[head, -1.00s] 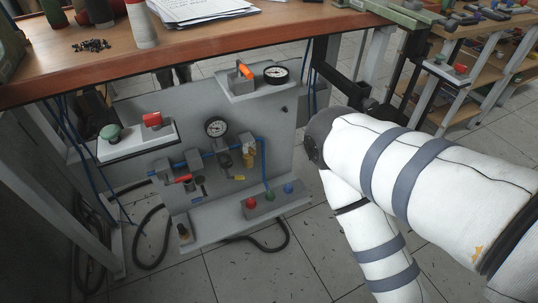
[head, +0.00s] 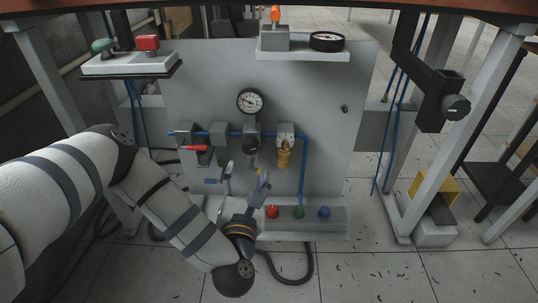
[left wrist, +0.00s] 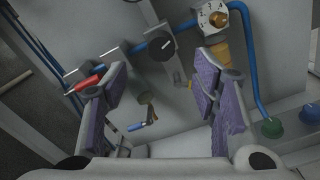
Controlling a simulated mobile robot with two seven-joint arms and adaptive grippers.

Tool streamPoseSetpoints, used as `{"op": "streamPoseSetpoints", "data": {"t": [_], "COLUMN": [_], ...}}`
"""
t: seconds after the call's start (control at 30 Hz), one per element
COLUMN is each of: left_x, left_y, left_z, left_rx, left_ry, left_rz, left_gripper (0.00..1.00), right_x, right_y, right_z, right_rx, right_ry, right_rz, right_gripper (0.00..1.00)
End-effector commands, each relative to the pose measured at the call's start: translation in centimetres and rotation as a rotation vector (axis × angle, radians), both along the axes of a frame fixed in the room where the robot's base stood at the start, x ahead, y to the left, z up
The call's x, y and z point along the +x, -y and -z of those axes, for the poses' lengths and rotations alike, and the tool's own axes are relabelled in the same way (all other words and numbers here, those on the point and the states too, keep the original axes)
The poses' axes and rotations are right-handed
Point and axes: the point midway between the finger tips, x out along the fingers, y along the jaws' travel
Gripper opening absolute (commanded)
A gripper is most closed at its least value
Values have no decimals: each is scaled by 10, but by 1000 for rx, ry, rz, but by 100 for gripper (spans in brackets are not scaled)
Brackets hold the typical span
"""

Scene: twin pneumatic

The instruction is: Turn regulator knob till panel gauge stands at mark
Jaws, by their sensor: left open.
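The grey pneumatic panel (head: 330,105) stands under the bench. Its round gauge (head: 249,101) has a white dial in a black rim; its needle and mark are too small to read. A grey block with a dark round knob (head: 251,144), which looks like the regulator knob, sits below the gauge. The left wrist view shows this knob (left wrist: 160,46) with a white line on its face, beyond my fingertips. My left gripper (head: 244,181) is open and empty, below and in front of the knob, apart from it. The left wrist view shows its spread purple-padded fingers (left wrist: 160,80). My right gripper is out of view.
A blue pipe (head: 302,170) links several fittings, including a red-handled valve (head: 195,147) and a brass part (head: 285,156). Red, green and blue buttons (head: 299,212) line the ledge. A second gauge (head: 326,40) lies on the upper shelf. Bench legs flank the panel.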

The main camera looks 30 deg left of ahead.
Motion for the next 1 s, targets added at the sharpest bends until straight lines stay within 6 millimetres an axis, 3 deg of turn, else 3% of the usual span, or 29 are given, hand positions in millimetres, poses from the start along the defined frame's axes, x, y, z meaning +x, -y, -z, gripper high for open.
{"op": "streamPoseSetpoints", "data": {"t": [0.07, 0.2, 0.4, 0.8, 1.0], "left_x": [10, 43, 78, 90, 89], "left_y": [-6, -28, -49, -55, -55], "left_z": [9, 4, 4, 2, 2], "left_rx": [3, 4, 3, 2, 2], "left_ry": [-3, -1, -4, -6, -6], "left_rz": [0, -4, -1, 1, 1], "left_gripper": [54, 54, 54, 54, 8], "right_x": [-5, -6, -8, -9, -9], "right_y": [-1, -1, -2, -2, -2], "right_z": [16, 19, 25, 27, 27], "right_rx": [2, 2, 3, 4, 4], "right_ry": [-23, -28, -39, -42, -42], "right_rz": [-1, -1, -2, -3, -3], "right_gripper": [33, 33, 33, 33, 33]}}
